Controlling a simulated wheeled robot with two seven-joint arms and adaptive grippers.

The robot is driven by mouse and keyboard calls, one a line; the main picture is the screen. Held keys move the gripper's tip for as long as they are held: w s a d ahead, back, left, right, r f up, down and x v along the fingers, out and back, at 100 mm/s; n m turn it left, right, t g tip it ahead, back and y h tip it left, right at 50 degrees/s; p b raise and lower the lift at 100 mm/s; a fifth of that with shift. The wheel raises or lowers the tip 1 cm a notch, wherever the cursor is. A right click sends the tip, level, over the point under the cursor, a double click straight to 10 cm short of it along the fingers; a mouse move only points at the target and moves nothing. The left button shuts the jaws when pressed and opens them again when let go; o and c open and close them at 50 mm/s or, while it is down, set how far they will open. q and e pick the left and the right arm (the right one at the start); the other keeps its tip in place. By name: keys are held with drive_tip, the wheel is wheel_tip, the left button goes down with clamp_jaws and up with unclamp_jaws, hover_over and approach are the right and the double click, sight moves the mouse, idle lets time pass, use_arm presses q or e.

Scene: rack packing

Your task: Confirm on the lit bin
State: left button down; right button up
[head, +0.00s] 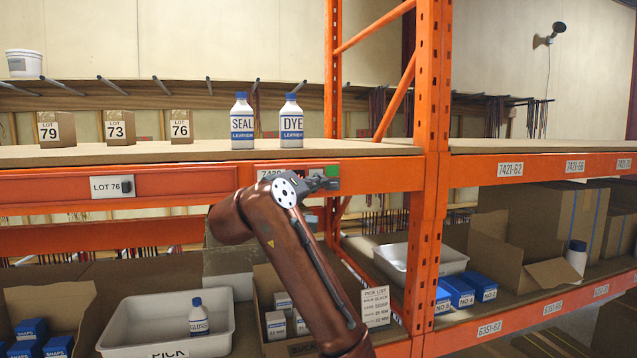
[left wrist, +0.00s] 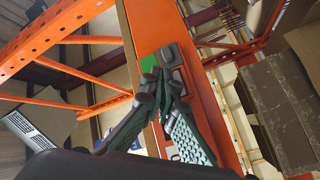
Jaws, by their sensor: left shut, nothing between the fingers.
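In the left wrist view the shut fingertips (left wrist: 150,74) overlap the lower edge of the green patch (left wrist: 147,61). I cannot tell whether they touch it. A grey box (left wrist: 172,55) sits beside the green patch there. My right gripper is not in view.
SEAL (head: 242,124) and DYE (head: 291,124) bottles stand on the upper shelf (head: 205,150) above the beam. Several lot boxes (head: 118,127) stand to the left. An orange upright (head: 428,170) rises to the right. A white PICK tote (head: 140,312) holding a bottle (head: 198,318) sits below.

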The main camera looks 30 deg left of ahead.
use_arm(q)
drive_tip(key=shift+s+d, duration=0.2)
drive_tip(key=shift+d, duration=0.05)
drive_tip(key=s+d+b, duration=0.2)
drive_tip(key=s+d, duration=0.1)
drive_tip(key=shift+s+d, duration=0.15)
drive_tip(key=shift+d, duration=0.25)
idle(0.9)
